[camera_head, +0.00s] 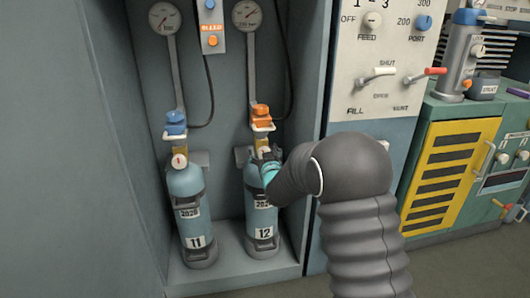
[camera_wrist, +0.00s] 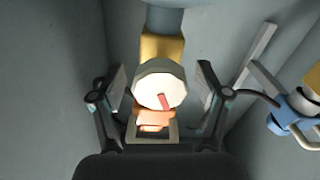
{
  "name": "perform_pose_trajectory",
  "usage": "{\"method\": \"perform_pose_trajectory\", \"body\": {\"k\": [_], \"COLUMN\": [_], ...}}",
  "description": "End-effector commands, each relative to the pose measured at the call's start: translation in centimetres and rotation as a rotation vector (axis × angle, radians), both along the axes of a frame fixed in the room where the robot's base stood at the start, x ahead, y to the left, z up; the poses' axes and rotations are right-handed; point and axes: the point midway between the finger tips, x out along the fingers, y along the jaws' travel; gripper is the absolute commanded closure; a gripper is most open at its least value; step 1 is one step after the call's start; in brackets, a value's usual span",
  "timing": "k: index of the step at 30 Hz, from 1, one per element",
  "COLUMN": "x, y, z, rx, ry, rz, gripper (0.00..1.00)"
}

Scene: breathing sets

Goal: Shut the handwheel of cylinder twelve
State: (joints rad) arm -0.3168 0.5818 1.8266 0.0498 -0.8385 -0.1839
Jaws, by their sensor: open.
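Cylinder twelve (camera_head: 263,222) stands in the right side of the cabinet bay, blue, with a "12" label. Its handwheel is a pale round knob with a red mark (camera_wrist: 158,85), in the middle of the wrist view, in front of the yellow valve body (camera_wrist: 162,47). An orange fitting (camera_head: 261,115) sits above the valve. My gripper (camera_wrist: 161,82) is open, with one finger on each side of the handwheel and visible gaps to it. In the head view my gripper (camera_head: 267,163) is at the valve and mostly covers the handwheel.
Cylinder eleven (camera_head: 190,220) stands to the left with a blue fitting (camera_head: 176,122), which also shows at the right of the wrist view (camera_wrist: 302,125). Gauges (camera_head: 247,15) and hoses are above. The bay's side walls are close. A white valve panel (camera_head: 385,60) is to the right.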

Motion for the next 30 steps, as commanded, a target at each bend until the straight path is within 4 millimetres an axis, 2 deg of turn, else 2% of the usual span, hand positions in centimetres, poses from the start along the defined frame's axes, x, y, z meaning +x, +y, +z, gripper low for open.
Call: {"method": "perform_pose_trajectory", "body": {"k": [7,8,12,15,22,30], "x": [0.06,0.06,0.06,0.06,0.08,0.1], "y": [0.0,-0.01,-0.02,-0.03,-0.04,-0.06], "z": [-0.04,-0.04,-0.04,-0.02,-0.35,-0.65], "rx": [0.0,0.0,0.0,0.0,0.027,0.19], "ry": [0.0,0.0,0.0,0.0,0.006,0.049], "rz": [0.0,0.0,0.0,0.0,-0.001,0.0], "gripper": [0.25,0.3,0.65,0.86,0.86,0.86]}}
